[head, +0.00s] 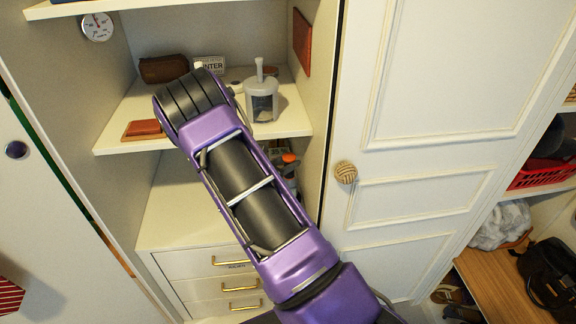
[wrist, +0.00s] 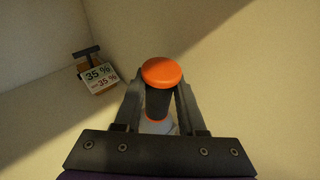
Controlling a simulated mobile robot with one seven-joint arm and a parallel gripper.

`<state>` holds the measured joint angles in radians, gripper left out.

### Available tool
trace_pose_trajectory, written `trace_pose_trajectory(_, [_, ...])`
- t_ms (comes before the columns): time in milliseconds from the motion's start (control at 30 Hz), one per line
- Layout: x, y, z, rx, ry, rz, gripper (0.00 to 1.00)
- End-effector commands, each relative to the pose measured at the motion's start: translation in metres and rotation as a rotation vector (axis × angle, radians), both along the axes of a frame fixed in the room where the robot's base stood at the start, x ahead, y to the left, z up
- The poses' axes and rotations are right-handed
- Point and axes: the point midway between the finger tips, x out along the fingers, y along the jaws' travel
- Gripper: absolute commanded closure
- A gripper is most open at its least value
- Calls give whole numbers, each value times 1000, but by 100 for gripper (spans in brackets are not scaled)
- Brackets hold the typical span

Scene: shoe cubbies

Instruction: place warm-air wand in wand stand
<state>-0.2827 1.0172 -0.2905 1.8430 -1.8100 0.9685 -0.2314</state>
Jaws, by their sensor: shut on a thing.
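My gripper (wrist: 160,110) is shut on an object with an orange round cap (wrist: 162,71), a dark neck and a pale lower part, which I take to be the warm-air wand. Its lower end is mostly hidden by the gripper. In the head view an orange cap (head: 290,158) shows below the upper shelf, beside my arm, which hides the gripper there. A grey holder-like item (head: 262,103) with a dark front and an upright stem stands on the upper shelf. I cannot tell whether it is the wand stand.
The upper shelf (head: 290,121) also holds a brown pouch (head: 163,69), a small sign (head: 209,65) and a reddish-brown flat item (head: 143,128). A "35 %" sign (wrist: 98,76) stands left of my gripper. Drawers (head: 200,264) are below; a white door (head: 440,80) stands at right.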

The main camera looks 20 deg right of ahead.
Motion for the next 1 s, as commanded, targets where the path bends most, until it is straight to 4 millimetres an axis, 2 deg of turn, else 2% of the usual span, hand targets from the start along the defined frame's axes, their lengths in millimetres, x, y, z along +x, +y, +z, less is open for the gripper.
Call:
trace_pose_trajectory(133, [0, 1, -10, 0, 1, 1, 100])
trace_pose_trajectory(567, [0, 1, -16, -1, -1, 2, 100])
trace_pose_trajectory(600, [0, 2, -16, 1, 1, 2, 57])
trace_pose_trajectory(733, [0, 2, -15, 2, 1, 2, 34])
trace_pose_trajectory(767, [0, 2, -15, 2, 1, 2, 31])
trace_pose_trajectory(1000, [0, 2, -15, 1, 2, 1, 31])
